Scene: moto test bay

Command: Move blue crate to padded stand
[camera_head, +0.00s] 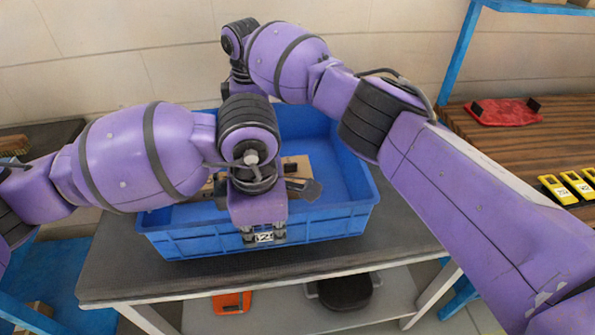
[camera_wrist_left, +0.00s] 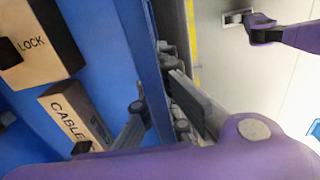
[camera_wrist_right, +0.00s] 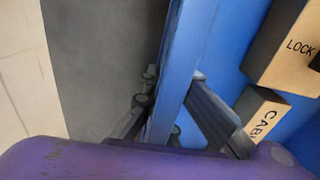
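The blue crate (camera_head: 335,222) stands on a table with a dark grey top (camera_head: 130,245). I cannot tell whether this top is the padded stand. My left gripper (camera_head: 264,232) is at the crate's near wall. My arms hide much of the crate.
The crate holds a box marked LOCK (camera_wrist_left: 35,45) and one marked CABLE (camera_wrist_left: 75,115). An orange item (camera_head: 232,302) and a black round item (camera_head: 345,291) lie on the shelf below. A wooden bench (camera_head: 560,145) with a red item (camera_head: 503,112) stands right. A wall is behind.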

